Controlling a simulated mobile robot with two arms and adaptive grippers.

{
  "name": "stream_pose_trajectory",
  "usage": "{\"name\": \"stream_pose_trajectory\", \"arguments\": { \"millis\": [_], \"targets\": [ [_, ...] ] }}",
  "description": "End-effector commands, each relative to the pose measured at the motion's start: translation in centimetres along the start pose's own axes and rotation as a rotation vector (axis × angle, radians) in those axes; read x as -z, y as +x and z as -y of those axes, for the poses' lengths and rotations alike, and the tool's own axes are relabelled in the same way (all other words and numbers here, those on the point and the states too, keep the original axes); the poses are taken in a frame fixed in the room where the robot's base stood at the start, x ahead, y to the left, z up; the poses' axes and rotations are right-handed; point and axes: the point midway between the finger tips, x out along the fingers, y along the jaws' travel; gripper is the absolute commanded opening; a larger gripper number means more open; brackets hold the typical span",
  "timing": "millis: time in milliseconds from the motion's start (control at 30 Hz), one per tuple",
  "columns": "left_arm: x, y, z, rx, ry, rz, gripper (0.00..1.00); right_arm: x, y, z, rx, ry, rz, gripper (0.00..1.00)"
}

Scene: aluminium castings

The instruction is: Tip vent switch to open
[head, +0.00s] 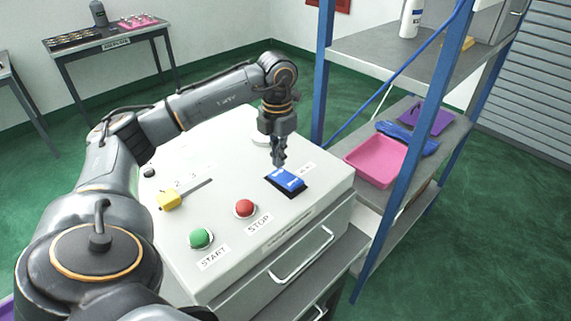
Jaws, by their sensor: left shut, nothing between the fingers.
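The vent switch (287,181) is a blue rocker in a black frame on the top panel of a white control box (225,257). A small white label lies beside its far right edge; its text is too small to read. My left gripper (279,163) points down over the far edge of the rocker, with its fingers shut and empty. The fingertips are at or just above the blue surface; I cannot tell whether they touch. Which way the rocker is tipped is hard to tell. My right gripper is not in view.
The panel also has a green START button (200,238), a red STOP button (244,208) and a yellow slider knob (168,201). A blue-post shelf with a pink tray (374,161) stands close at right. A table (107,38) is at the back left.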

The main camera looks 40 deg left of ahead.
Motion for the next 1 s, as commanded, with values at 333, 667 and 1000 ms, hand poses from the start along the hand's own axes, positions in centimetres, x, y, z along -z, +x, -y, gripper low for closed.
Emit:
{"name": "stream_pose_trajectory", "arguments": {
  "millis": [333,667,1000],
  "targets": [
    [0.0,-3.2,0.0,0.0,0.0,0.001,0.0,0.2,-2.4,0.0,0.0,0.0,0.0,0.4],
    [0.0,-4.3,0.0,0.001,0.0,0.0,0.0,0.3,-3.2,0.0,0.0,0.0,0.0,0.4],
    [0.0,-4.3,0.0,0.0,0.0,0.0,0.0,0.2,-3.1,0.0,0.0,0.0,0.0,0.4]
  ]
}}
